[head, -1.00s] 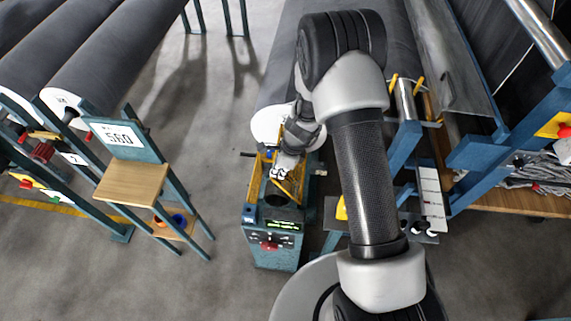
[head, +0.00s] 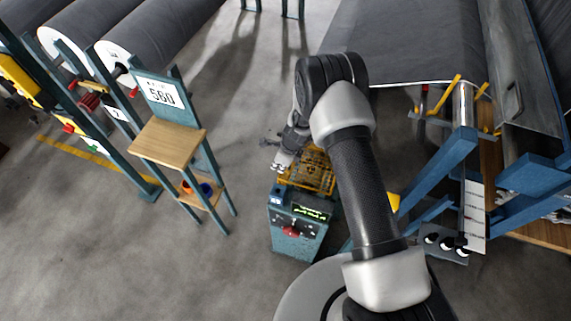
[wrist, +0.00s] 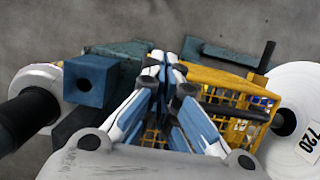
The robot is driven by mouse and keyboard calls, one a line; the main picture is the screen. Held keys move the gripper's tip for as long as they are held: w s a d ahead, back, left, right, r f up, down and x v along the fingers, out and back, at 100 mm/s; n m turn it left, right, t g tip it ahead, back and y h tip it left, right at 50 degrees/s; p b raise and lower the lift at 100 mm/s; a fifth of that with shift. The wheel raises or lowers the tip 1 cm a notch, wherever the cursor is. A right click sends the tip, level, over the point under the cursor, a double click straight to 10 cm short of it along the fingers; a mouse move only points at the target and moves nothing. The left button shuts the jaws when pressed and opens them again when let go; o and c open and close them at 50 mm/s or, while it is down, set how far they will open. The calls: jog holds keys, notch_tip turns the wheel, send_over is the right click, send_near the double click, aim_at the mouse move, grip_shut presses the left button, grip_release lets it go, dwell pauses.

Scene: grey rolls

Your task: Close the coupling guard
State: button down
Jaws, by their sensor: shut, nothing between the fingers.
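The coupling guard (head: 312,172) is a yellow mesh cage on top of a teal drive stand (head: 296,232). In the head view its mesh lies across the top of the stand, partly hidden behind my arm. In the wrist view the guard (wrist: 228,88) spreads right of and below my fingers, with shiny and blue parts showing through the mesh. My gripper (head: 279,166) is shut and empty at the guard's left side. In the wrist view my gripper (wrist: 168,66) overlaps the guard's left part; I cannot tell whether it touches. Whether the guard is fully seated is unclear.
A white roll end marked 720 (wrist: 296,120) is right of the guard in the wrist view. Blue beams (head: 440,165) stand right. The floor between rack and stand is clear.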

jog(key=shift+b+x, duration=0.9)
jog(key=shift+x, duration=0.95)
